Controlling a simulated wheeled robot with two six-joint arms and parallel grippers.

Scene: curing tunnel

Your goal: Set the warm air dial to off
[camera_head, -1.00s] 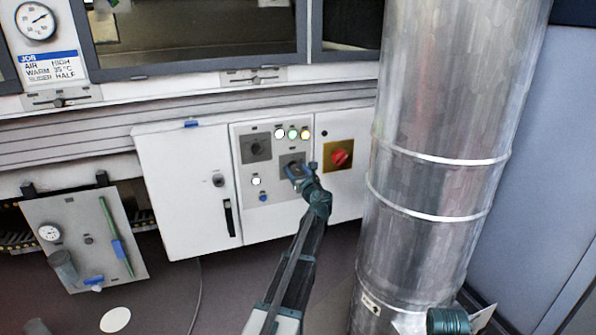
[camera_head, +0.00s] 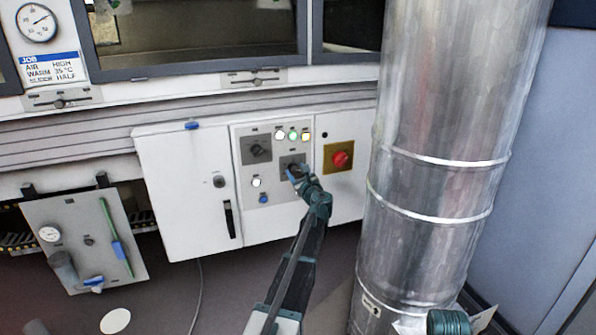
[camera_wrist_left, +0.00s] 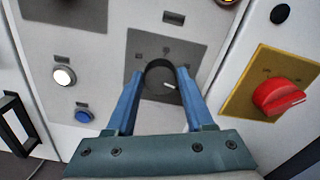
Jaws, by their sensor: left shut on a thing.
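A black round dial (camera_wrist_left: 160,80) with a white pointer mark sits on a dark square plate on the white control panel. The mark points right and slightly down in the left wrist view. Its lettering is too small to read. My left gripper (camera_wrist_left: 160,92) has its blue fingers on either side of this dial and is shut on it. In the head view my left gripper (camera_head: 295,173) covers much of the dial at the lower right of the panel. A second dial (camera_head: 257,149) sits on a dark plate up and to the left.
A red knob (camera_head: 340,158) on a yellow plate is just right of the dial. White, green and amber lamps (camera_head: 293,135) sit above. A white lamp and a blue button (camera_wrist_left: 83,116) are at left. A large metal duct (camera_head: 430,170) stands close to the right.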

